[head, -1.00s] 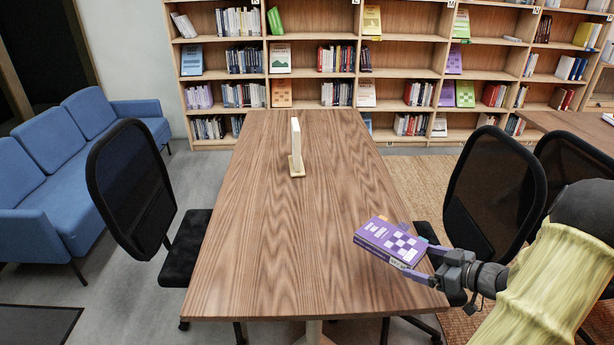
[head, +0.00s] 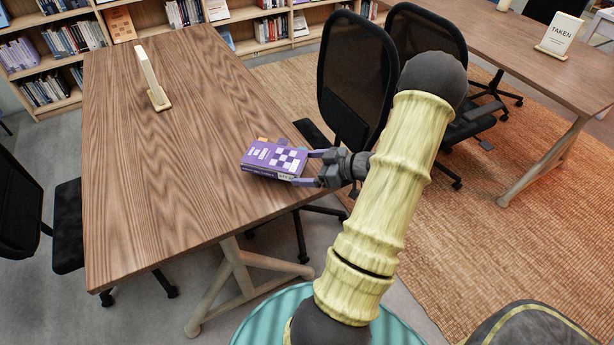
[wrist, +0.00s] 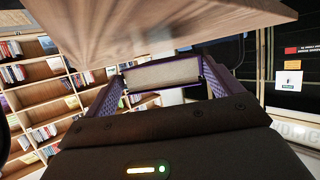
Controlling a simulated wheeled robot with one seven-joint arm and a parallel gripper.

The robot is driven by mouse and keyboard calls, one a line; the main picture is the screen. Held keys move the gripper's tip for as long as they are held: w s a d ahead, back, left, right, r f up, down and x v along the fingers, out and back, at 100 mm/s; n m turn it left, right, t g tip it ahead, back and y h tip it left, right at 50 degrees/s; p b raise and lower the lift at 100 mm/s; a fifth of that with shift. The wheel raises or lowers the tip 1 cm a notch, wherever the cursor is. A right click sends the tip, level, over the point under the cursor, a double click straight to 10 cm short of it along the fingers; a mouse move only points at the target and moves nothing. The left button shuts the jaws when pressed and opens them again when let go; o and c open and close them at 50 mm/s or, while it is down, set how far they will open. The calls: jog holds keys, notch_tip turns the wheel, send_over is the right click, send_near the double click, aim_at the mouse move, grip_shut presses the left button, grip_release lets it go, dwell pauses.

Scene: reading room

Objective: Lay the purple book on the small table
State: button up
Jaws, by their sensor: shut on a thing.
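The purple book (head: 272,159), with a pale chequered pattern on its cover, is in my gripper (head: 306,168) in the head view. The two fingers hold it at its right end, with its cover facing up. It overlaps the right edge of the long wooden table (head: 175,150); I cannot tell its height relative to the top or whether it touches. In the wrist view the book (wrist: 162,73) shows as a pale edge with purple borders between the fingers. I cannot make out a table that is clearly the small one.
A white upright sign (head: 151,77) stands on the long table. Black mesh chairs (head: 355,75) stand close to its right side. Another table (head: 510,50) at upper right carries a "TAKEN" sign (head: 561,34). An orange-brown rug (head: 500,225) lies clear at right. Bookshelves line the back.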

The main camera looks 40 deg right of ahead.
aim_at(308, 176)
jog(key=shift+a, duration=0.1)
jog(key=shift+w+f+b, duration=0.1)
jog(key=shift+f+b, duration=0.2)
jog(key=shift+f, duration=1.55)
jog(key=o, duration=1)
jog(key=shift+c, duration=0.2)
jog(key=p+v, duration=0.1)
jog(key=v, duration=1.1)
